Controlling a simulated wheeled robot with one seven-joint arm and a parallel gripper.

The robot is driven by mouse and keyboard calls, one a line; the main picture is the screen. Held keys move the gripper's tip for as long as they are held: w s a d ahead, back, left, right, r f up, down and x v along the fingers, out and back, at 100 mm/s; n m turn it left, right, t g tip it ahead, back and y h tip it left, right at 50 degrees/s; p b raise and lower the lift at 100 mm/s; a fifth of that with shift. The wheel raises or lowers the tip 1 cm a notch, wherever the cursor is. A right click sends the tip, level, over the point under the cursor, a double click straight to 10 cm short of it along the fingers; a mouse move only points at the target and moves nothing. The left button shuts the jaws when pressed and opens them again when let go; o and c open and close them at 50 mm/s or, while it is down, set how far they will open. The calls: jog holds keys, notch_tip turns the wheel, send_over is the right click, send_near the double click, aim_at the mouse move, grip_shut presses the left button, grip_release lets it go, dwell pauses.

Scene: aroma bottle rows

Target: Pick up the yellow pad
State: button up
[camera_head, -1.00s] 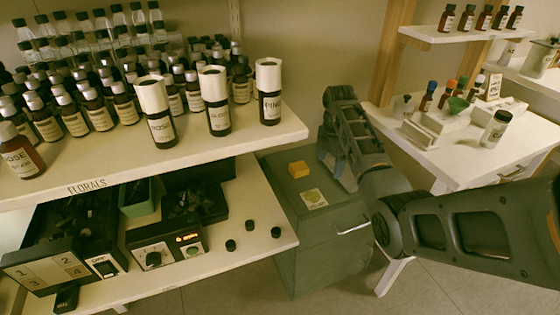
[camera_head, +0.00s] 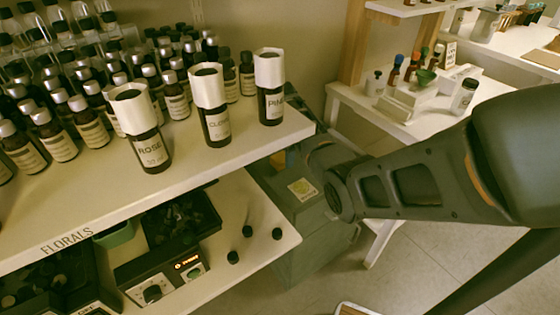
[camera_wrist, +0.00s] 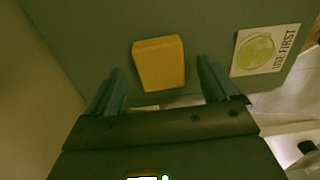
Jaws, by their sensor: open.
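The yellow pad (camera_wrist: 158,64) lies on the grey-green top of a cabinet. In the head view the pad (camera_head: 279,159) is partly hidden by the shelf edge and my arm. My gripper (camera_wrist: 160,72) is open and empty, with its two fingers pointing toward the cabinet top. In the wrist view the pad shows between and slightly beyond the fingertips, with no finger seen touching it. In the head view my gripper is hidden behind the shelf and my arm.
A "USE FIRST" card (camera_wrist: 265,50) lies on the cabinet top right of the pad. The upper shelf (camera_head: 215,165) with bottles stands close to my arm at left. A white table (camera_head: 400,110) with small bottles stands at right.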

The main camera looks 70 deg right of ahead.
jog(key=shift+f, duration=0.85)
jog(key=c, duration=1.1)
jog(key=shift+c, duration=0.2)
jog(key=shift+r, duration=0.6)
notch_tip(320, 180, up, 3)
jog(key=shift+f, duration=0.2)
jog(key=s+r, duration=0.3)
jog(key=s, duration=0.2)
jog(key=s+d+r+p, duration=0.1)
jog(key=s+r, duration=0.3)
jog(key=s, duration=0.2)
jog(key=shift+s+d+r, duration=0.15)
jog(key=shift+s+d, duration=0.1)
jog(key=shift+s, duration=0.05)
